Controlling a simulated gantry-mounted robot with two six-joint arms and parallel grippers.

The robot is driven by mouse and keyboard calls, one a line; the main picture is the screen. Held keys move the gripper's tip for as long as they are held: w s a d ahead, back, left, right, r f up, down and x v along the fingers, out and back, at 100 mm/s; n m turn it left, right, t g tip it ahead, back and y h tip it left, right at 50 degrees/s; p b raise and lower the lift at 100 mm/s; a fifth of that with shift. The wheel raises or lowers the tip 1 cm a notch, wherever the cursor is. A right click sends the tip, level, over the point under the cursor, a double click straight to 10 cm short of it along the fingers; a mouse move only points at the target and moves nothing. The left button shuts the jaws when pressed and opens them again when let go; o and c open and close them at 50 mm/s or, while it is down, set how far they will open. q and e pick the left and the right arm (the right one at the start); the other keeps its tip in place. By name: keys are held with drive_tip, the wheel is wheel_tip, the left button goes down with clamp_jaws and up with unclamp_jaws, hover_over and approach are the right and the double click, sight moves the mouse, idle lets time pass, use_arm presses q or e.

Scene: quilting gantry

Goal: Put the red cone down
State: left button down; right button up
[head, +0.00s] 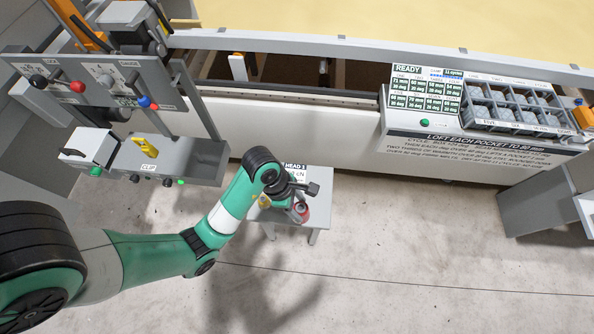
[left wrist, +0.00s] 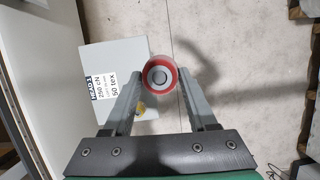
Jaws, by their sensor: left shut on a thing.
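The red cone (head: 299,213) shows as a small red and white shape at the end of my left arm. In the left wrist view the cone (left wrist: 161,65) is seen end-on, a red ring around a pale centre with a dark hole. My left gripper (left wrist: 160,78) is shut on it, one finger at each side. In the head view the left gripper (head: 300,199) is over the small grey stand (head: 313,236) labelled HEAD 1. In the wrist view the cone overlaps the edge of the stand top (left wrist: 117,55); its height above it is unclear. My right gripper is not in view.
A small yellow thing (left wrist: 140,108) lies over the stand top beside the left finger. A grey panel with a shelf marked CLIP (head: 205,160) stands at the left. A compartment tray (head: 515,108) is mounted at the right. The floor (head: 420,235) right of the stand is clear.

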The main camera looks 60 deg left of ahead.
use_arm(q)
wheel_tip(320, 180, down, 18)
drive_tip(key=d+b, duration=0.1)
drive_tip(key=b, duration=1.6)
drive_tip(key=shift+s+d+n, duration=0.3)
drive_tip(key=shift+d, duration=0.1)
drive_tip(key=w+a+f+b, duration=0.2)
drive_tip(key=w+f, duration=0.2)
drive_tip(key=w+a+f+b, duration=0.2)
drive_tip(key=w+f+b, duration=0.1)
drive_tip(key=w+f, duration=0.1)
drive_tip(key=w+a+f+b, duration=0.3)
drive_tip(key=w+f, duration=0.1)
drive_tip(key=f, duration=0.1)
drive_tip(key=shift+f, duration=0.15)
